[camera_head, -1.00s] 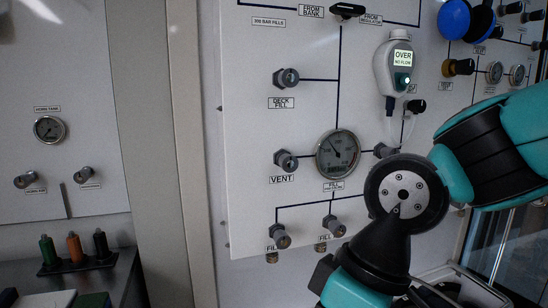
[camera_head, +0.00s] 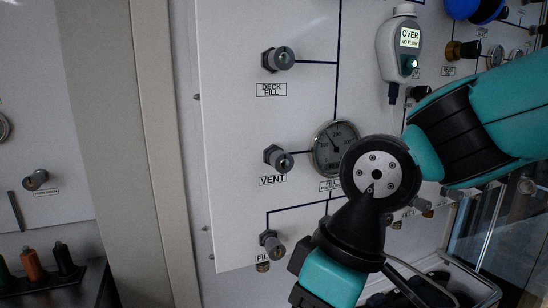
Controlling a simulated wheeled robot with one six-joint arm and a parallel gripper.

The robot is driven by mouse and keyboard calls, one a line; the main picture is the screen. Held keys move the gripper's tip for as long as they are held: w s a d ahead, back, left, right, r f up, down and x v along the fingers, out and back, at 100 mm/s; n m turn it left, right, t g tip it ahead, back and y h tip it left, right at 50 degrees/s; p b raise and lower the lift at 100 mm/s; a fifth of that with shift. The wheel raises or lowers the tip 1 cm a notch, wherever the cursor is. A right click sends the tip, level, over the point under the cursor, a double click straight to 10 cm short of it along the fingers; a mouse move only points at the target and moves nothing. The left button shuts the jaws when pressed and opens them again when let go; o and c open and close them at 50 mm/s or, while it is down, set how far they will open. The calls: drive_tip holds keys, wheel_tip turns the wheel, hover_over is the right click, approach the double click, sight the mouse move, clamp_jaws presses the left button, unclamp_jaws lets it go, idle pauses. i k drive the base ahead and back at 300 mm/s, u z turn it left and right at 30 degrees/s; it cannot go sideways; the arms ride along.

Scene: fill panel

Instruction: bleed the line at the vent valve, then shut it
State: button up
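The vent valve (camera_head: 279,159) is a grey knob on the white panel, above the label VENT (camera_head: 273,181). A black line runs from it to the round fill gauge (camera_head: 335,148) at its right, partly covered by my arm. My teal and black arm reaches in from the right and bends down in front of the panel, below and right of the vent valve. My gripper's fingertips do not show, so I cannot see whether it is open or shut. No contact between my arm and the vent valve shows.
The deck fill valve (camera_head: 278,59) is above the vent valve, and a fill valve (camera_head: 271,243) is below it. A handheld meter (camera_head: 400,48) reading OVER, NO FLOW hangs at upper right. Several coloured bottles (camera_head: 33,263) stand at lower left. The panel left of the vent valve is clear.

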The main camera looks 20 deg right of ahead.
sight(282, 162)
drive_tip(key=u, duration=0.5)
drive_tip(key=k, duration=1.2)
drive_tip(key=u, duration=0.55)
drive_tip(key=i, duration=0.6)
